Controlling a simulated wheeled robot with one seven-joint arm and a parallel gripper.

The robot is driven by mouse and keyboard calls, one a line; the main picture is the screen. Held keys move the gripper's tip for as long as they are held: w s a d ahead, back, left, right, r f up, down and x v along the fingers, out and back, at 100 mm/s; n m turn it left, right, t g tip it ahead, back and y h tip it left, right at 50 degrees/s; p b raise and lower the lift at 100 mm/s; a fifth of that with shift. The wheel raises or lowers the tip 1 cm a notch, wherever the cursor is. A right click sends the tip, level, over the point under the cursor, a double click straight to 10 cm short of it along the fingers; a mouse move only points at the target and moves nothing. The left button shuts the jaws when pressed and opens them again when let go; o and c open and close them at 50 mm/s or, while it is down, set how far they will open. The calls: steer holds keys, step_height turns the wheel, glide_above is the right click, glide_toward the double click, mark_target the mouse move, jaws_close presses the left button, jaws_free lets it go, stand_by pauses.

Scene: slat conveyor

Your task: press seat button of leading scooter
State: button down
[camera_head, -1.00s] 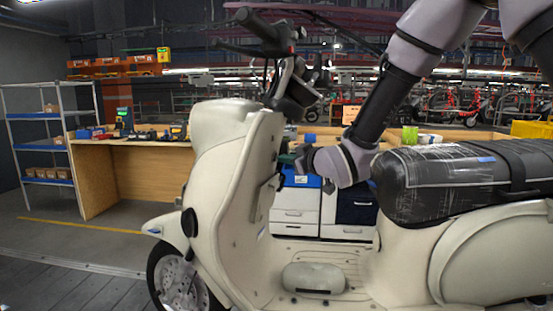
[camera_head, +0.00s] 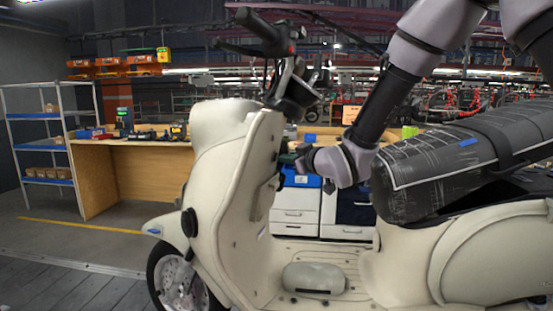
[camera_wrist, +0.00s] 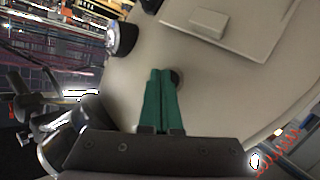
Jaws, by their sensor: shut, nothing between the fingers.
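The cream scooter (camera_head: 225,190) stands side-on in the head view, its front wheel to the left. Its dark, plastic-wrapped seat (camera_head: 425,185) is tilted up, with a dark gap between its right part and the body. My gripper (camera_head: 288,158) is at the inner face of the front shield, below the handlebar. In the wrist view my green fingers (camera_wrist: 161,74) are shut together and empty, tips against or very near the cream panel. A dark round button (camera_wrist: 177,77) shows beside the right fingertip, partly hidden by it. I cannot tell whether they touch.
The handlebar (camera_head: 262,35) is above and left of my gripper. A glovebox panel (camera_wrist: 220,22) is near the fingers in the wrist view. Behind the scooter are a wooden workbench (camera_head: 130,170), white drawers (camera_head: 295,208) and a shelf rack (camera_head: 45,150).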

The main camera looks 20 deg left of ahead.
steer(key=shift+d+f, duration=0.1)
steer(key=shift+d, duration=0.45)
steer(key=shift+w+d+f, duration=0.1)
steer(key=shift+d+f, duration=0.05)
steer(key=shift+d, duration=0.65)
steer(key=shift+d+f, duration=0.2)
steer(key=shift+d, duration=0.65)
steer(key=shift+w+d+f, duration=0.1)
steer(key=shift+d+f, duration=0.05)
steer(key=shift+d, duration=0.65)
